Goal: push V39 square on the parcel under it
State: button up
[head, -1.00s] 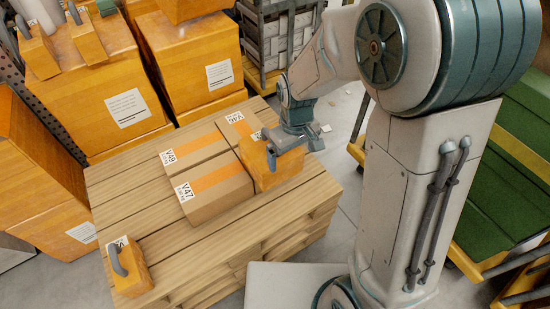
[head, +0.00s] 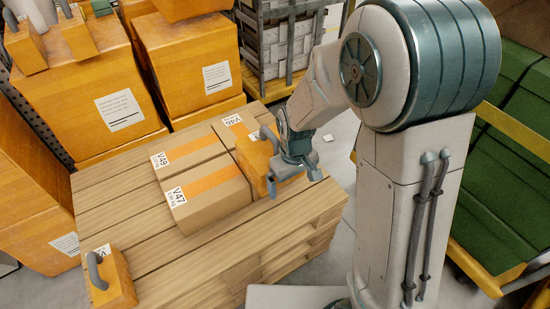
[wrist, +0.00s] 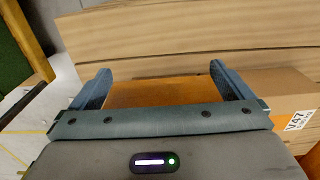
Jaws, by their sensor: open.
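No label that I can read says V39. An orange box with a grey handle (head: 255,160) sits at the right end of the brown parcels, close against them; no label on it is readable, and I cannot tell what lies under it. My gripper (head: 292,182) is at its right side, low over the pallet edge. In the wrist view the jaws (wrist: 160,72) are apart, with an orange surface (wrist: 160,94) between and beyond them. I cannot tell if they touch it. Parcel V47 (head: 205,198) and parcel V49 (head: 190,152) lie beside it on the wooden pallet (head: 165,250).
Another orange handled box (head: 118,280) stands at the pallet's front left corner. A third brown parcel (head: 229,127) lies behind. Large orange boxes (head: 100,75) stand behind the pallet. A cart with green goods (head: 505,200) is at right.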

aim_at(284, 185)
dwell(0.3)
jog(key=shift+w+a+p, duration=0.25)
jog(key=shift+w+a, duration=0.35)
jog(key=shift+w, duration=0.35)
jog(key=shift+w+a+p, duration=0.2)
jog(key=shift+w+a, duration=0.4)
jog(key=shift+w, duration=0.3)
jog(key=shift+w+a, duration=0.75)
jog(key=shift+w, duration=0.3)
dwell(0.4)
jog(key=shift+s+d, duration=0.1)
jog(key=shift+s+d, duration=0.4)
jog(key=shift+s, duration=0.2)
jog(key=shift+s+d, duration=0.4)
jog(key=shift+s, duration=0.2)
notch_tip(284, 185, up, 13)
jog(key=p, duration=1)
jog(key=shift+p, duration=0.35)
